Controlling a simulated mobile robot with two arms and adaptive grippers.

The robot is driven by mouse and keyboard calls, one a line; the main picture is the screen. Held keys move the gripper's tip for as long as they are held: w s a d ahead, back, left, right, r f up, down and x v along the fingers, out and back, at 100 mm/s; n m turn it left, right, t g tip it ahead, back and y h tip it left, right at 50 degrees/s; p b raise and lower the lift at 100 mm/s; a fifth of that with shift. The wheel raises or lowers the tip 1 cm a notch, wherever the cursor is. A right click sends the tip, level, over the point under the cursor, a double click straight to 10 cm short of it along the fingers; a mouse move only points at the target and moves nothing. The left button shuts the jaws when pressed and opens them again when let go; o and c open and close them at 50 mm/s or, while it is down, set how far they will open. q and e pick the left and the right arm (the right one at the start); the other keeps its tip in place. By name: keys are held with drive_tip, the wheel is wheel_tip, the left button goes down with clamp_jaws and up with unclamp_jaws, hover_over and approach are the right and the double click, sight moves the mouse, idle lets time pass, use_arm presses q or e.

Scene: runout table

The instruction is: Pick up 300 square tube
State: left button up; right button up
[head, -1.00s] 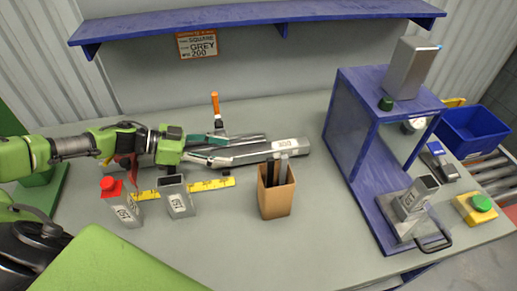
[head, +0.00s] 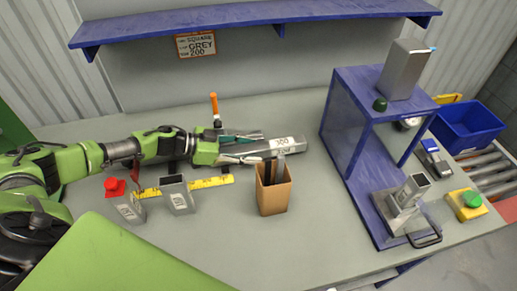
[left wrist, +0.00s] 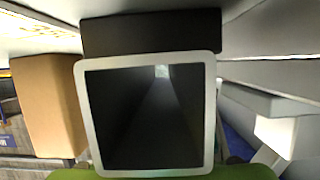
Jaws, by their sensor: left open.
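The 300 square tube (head: 290,145) is a grey square tube with a white "300" label. It lies on the table behind the cardboard box. In the left wrist view a large open square tube end (left wrist: 80,112) faces the camera, and its hollow inside is dark. My left gripper (head: 258,149) is open at the tube's left part, pointing right. One finger shows on the far side of the tube and one on the near side. Whether they touch it is unclear. The tube's left end is partly hidden by the gripper in the head view. My right gripper is not in view.
A cardboard box (head: 273,198) holding dark strips stands close in front of the tube. An orange-handled tool (head: 214,106) is behind. A blue stand (head: 342,130) is at right.

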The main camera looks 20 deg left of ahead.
use_arm(q)
clamp_jaws()
drive_tip(key=shift+a+r, duration=0.1)
